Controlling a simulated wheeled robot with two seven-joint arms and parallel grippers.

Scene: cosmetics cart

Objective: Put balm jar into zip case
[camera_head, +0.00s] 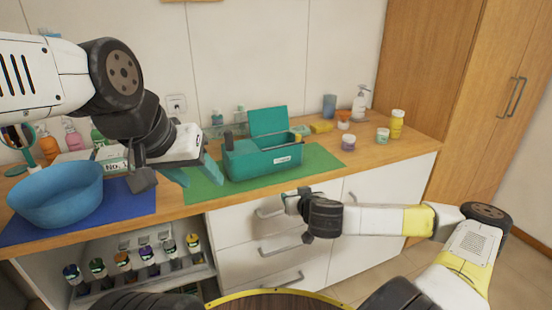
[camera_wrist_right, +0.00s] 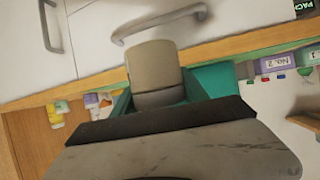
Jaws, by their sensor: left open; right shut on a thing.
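The zip case (camera_head: 262,160) is a teal box with its lid (camera_head: 268,122) raised, on a green mat on the counter. Part of it shows behind a finger in the right wrist view (camera_wrist_right: 215,80). My right gripper (camera_head: 291,200) is in front of the drawers, below and right of the case. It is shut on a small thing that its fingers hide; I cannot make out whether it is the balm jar. My left gripper (camera_head: 194,172) is open and empty, just left of the case. A small jar with a purple lid (camera_head: 348,143) stands right of the case.
A green-lidded jar (camera_head: 383,135), yellow bottle (camera_head: 397,124) and pump bottle (camera_head: 360,103) stand at the right. A blue bowl (camera_head: 58,192) is at the left. A drawer handle (camera_head: 270,212) is close to my right gripper. Bottles fill a lower shelf (camera_head: 145,278).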

